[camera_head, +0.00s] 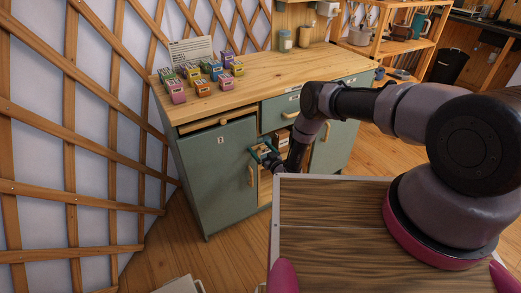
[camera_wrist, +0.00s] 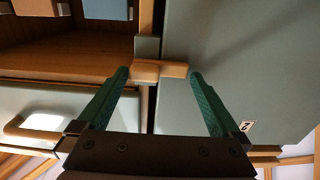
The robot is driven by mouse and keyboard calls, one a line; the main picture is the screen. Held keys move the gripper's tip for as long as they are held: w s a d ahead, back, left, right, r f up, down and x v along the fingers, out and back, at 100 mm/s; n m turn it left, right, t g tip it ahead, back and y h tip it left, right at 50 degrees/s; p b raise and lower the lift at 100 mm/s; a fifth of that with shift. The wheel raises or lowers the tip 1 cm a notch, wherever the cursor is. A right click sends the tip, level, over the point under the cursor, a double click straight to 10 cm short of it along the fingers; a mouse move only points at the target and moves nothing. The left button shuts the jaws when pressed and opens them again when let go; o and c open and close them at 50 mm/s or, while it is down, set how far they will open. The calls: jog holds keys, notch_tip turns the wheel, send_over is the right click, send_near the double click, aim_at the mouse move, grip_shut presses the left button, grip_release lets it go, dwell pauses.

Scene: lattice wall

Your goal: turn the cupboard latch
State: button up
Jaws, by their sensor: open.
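The green cupboard (camera_head: 215,185) stands ahead with a closed numbered door at its left. The latch (camera_wrist: 160,70) is a short wooden bar on a grey-green plate at the door's edge. It lies crosswise in the wrist view, reaching over the edge of the door (camera_wrist: 235,70). My gripper (camera_wrist: 159,76) is open, with one green finger on each side of the latch; I cannot tell if either touches it. In the head view my gripper (camera_head: 265,153) is at the upper right of that door, and the latch cannot be made out there.
Several small colourful boxes (camera_head: 202,86) and a sign (camera_head: 190,51) stand on the wooden worktop. An open shelf space (camera_wrist: 65,55) borders the latch in the wrist view. A lattice wall (camera_head: 75,130) rises at the left.

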jog(key=c, duration=1.1)
jog(key=shift+f+n, duration=0.1)
jog(key=shift+n, duration=0.3)
jog(key=n, duration=0.4)
jog(key=shift+s+a+f, duration=0.1)
jog(key=shift+f, duration=0.25)
jog(key=shift+w+d+f+n, duration=0.15)
jog(key=shift+f+n, duration=0.15)
jog(key=shift+n, duration=1.9)
jog(key=shift+w+d+f+n, duration=0.1)
jog(key=shift+d+f+n, duration=0.2)
jog(key=shift+n, duration=1.9)
jog(key=shift+w+d+f+n, duration=0.1)
jog(key=shift+f+n, duration=0.25)
jog(key=shift+n, duration=1.85)
